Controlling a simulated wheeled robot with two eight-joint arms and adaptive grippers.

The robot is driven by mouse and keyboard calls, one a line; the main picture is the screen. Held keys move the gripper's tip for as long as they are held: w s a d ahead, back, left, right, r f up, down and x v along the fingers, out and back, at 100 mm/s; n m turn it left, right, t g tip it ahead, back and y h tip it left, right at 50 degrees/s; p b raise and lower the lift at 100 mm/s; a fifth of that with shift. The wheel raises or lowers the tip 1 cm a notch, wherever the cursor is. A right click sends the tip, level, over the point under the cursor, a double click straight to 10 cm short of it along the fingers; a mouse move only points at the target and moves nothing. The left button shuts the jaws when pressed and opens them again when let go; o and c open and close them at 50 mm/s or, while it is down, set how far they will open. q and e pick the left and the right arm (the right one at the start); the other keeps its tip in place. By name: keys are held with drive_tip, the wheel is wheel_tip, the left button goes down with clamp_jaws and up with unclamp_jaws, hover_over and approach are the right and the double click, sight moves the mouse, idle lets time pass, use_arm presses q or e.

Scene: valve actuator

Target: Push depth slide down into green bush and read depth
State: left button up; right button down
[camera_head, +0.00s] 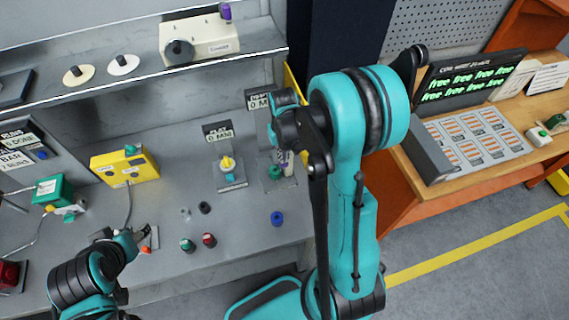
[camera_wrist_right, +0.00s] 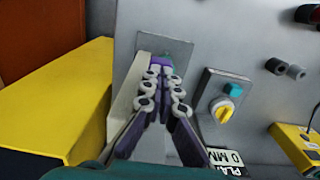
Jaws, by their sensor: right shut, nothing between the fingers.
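The depth station stands on the grey bench, with a dark sign (camera_head: 259,101) that shows "0 M" and is partly hidden by my right wrist. A green bush (camera_head: 275,171) sits on its base plate (camera_head: 280,183); the plate also shows in the wrist view (camera_wrist_right: 178,47). My right gripper (camera_head: 284,163) points down at this station. In the wrist view its fingers (camera_wrist_right: 160,70) are shut with tips together, over the green and purple parts. The fingers hide most of the slide and bush. My left gripper (camera_head: 141,236) is low over the bench at left; its opening is unclear.
A neighbouring station with a yellow knob (camera_head: 228,163) has its own "0 MM" sign (camera_wrist_right: 228,158). A yellow box (camera_head: 125,168), loose caps (camera_head: 209,240) and a blue cap (camera_head: 277,218) are on the bench. A shelf (camera_head: 150,84) overhangs behind.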

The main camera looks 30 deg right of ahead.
drive_tip(key=shift+f+b, duration=1.4)
drive_tip(key=shift+f, duration=0.1)
drive_tip(key=shift+r, duration=0.15)
drive_tip(key=shift+r+p, duration=3.05)
drive_tip(key=shift+r, duration=1.4)
drive_tip(key=shift+f, duration=0.1)
drive_tip(key=s+a+f+n+t+b, duration=0.2)
drive_tip(key=s+a+f+t+b, duration=0.5)
drive_tip(key=b, duration=1.6)
drive_tip(key=s+a+f, duration=0.3)
drive_tip(key=s, duration=0.1)
drive_tip(key=shift+a+f+n+b, duration=0.15)
drive_tip(key=shift+a+n+b, duration=0.15)
drive_tip(key=shift+b, duration=0.1)
